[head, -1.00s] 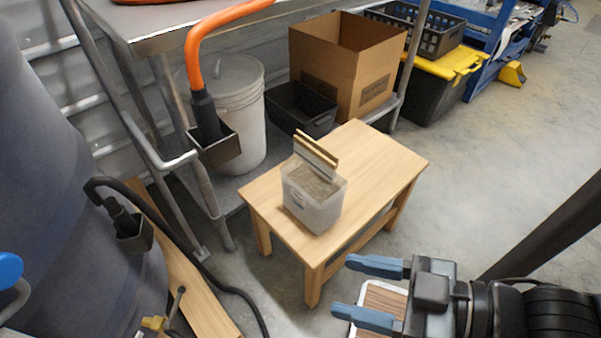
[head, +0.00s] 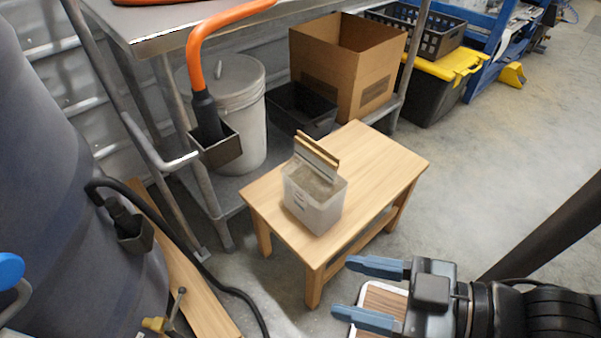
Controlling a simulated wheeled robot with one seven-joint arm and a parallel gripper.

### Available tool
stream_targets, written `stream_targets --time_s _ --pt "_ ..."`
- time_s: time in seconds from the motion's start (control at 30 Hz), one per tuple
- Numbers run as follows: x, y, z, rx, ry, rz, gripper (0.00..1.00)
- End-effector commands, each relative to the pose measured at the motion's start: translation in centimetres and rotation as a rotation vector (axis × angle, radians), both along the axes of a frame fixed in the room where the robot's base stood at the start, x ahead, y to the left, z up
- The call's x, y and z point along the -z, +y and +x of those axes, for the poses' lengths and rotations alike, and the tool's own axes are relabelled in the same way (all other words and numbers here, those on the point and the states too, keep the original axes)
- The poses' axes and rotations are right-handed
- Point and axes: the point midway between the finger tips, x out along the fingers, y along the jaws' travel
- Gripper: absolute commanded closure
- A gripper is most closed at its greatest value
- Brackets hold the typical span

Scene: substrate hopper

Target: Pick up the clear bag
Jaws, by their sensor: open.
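The clear bag (head: 314,205) stands upright on the small wooden table (head: 376,164). It is see-through, with grey-brown material inside and a stiff brown and white strip (head: 316,157) along its top. My gripper (head: 349,287) is at the lower right, in front of the table and apart from the bag. Its two blue fingers are spread and point left, with nothing between them.
A cardboard box (head: 365,92), a black bin (head: 298,110) and a white bucket (head: 243,125) stand behind the table under a metal bench (head: 180,38). A large grey drum (head: 60,190) and a black hose (head: 222,285) are at left.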

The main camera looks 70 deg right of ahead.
Motion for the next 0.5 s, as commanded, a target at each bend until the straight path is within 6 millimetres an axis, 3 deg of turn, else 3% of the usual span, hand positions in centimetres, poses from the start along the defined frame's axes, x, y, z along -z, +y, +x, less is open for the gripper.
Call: stream_targets --time_s 0.37,0.5 --pt "-0.04 0.00 0.00 0.000 0.000 0.000 0.41" --pt "-0.91 0.00 0.00 0.000 0.000 0.000 0.41"
